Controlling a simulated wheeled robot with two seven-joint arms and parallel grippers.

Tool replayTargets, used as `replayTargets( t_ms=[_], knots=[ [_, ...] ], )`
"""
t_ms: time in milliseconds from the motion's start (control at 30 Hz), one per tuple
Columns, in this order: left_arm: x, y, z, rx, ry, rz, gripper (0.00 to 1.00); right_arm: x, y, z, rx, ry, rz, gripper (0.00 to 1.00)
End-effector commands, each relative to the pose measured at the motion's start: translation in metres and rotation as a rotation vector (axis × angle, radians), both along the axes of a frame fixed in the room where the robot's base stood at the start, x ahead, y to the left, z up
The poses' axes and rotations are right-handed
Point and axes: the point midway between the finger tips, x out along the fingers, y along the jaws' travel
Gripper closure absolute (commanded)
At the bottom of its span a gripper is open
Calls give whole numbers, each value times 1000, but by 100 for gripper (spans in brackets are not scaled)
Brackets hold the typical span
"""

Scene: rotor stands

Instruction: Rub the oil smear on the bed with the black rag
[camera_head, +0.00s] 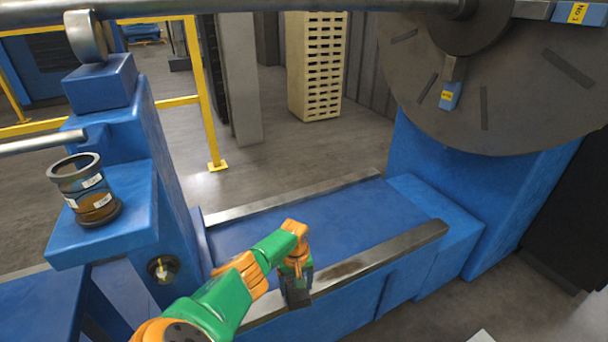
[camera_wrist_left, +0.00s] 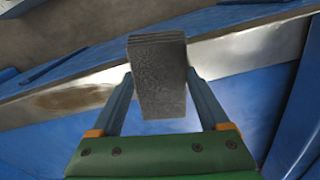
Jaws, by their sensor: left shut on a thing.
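My left gripper (camera_head: 297,284) reaches in over the front steel rail of the blue bed (camera_head: 320,218). It is shut on the black rag (camera_head: 297,297), which looks like a dark grey folded block. In the left wrist view the rag (camera_wrist_left: 160,80) sits between the two fingers, over the rail. The oil smear (camera_head: 350,267) is a brown patch on the front rail, to the right of the rag in the head view. It also shows in the left wrist view (camera_wrist_left: 70,97), to the left of the rag and apart from it. The right gripper is not in view.
A jar with brown contents (camera_head: 85,190) stands on a blue ledge at left. A large grey disc (camera_head: 500,75) on a blue stand rises at right. A steel bar crosses the top. A rear rail (camera_head: 290,198) bounds the bed, whose middle is clear.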

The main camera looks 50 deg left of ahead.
Motion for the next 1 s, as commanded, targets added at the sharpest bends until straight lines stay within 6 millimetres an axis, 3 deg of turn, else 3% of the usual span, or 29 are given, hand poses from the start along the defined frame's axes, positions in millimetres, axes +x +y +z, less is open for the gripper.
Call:
replayTargets(
  t_ms=[133,333,533,700,1000],
  knots=[
    [-7,2,1,1,6,1,76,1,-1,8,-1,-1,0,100],
    [-30,8,4,1,10,2,76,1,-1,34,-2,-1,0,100],
    [-39,11,1,1,8,1,76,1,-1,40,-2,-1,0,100],
    [-58,16,6,1,10,2,76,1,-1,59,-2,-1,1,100],
    [-76,21,3,0,6,1,76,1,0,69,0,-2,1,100]
  ],
)
